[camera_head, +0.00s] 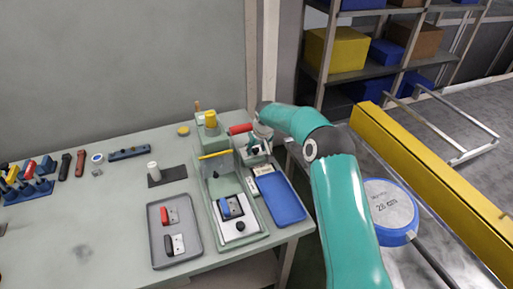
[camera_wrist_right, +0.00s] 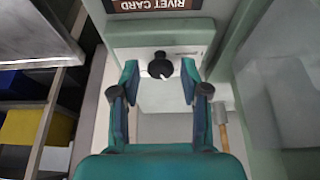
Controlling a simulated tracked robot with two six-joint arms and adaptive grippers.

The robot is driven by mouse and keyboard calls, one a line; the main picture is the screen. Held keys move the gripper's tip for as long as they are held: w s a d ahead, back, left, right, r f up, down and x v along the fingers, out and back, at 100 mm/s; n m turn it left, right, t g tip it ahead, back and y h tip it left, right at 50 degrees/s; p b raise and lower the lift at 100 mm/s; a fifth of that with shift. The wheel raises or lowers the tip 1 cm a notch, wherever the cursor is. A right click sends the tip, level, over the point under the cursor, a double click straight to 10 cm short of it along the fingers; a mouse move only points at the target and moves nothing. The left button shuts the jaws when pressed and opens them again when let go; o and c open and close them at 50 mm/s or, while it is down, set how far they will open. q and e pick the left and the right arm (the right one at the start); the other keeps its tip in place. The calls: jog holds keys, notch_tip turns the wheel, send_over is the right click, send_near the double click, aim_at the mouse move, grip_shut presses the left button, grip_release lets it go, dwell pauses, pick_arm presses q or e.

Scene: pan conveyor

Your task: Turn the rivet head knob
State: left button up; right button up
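The rivet head knob (camera_wrist_right: 160,66) is a small black round knob with a white pointer mark, on a pale panel below a "RIVET CARD" label (camera_wrist_right: 153,4) in the right wrist view. My right gripper (camera_wrist_right: 159,76) is open, with one finger on each side of the knob and visible gaps between. I cannot tell whether the tips reach its depth. In the head view my right gripper (camera_head: 258,134) is over the back right of the green machine (camera_head: 212,190), partly hiding the panel. My left gripper is not in view.
A conveyor with a blue pan (camera_head: 390,208) is at right.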

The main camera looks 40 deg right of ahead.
grip_shut()
jog(key=shift+n, duration=0.3)
jog(key=n, duration=0.1)
jog(key=n+y, duration=0.1)
jog(key=n, duration=0.1)
jog(key=shift+d+n+y, duration=0.2)
jog(key=shift+n+y, duration=0.1)
jog(key=shift+w+r+n+y, duration=0.1)
jog(key=shift+n+y, duration=0.3)
jog(key=shift+n, duration=0.5)
jog(key=shift+d+r+n+y+p, duration=0.1)
jog(key=shift+n+y+p, duration=0.4)
jog(key=shift+n, duration=0.7)
jog(key=shift+n+g+p, duration=0.3)
jog(key=shift+n+p, duration=0.5)
jog(key=shift+n, duration=0.1)
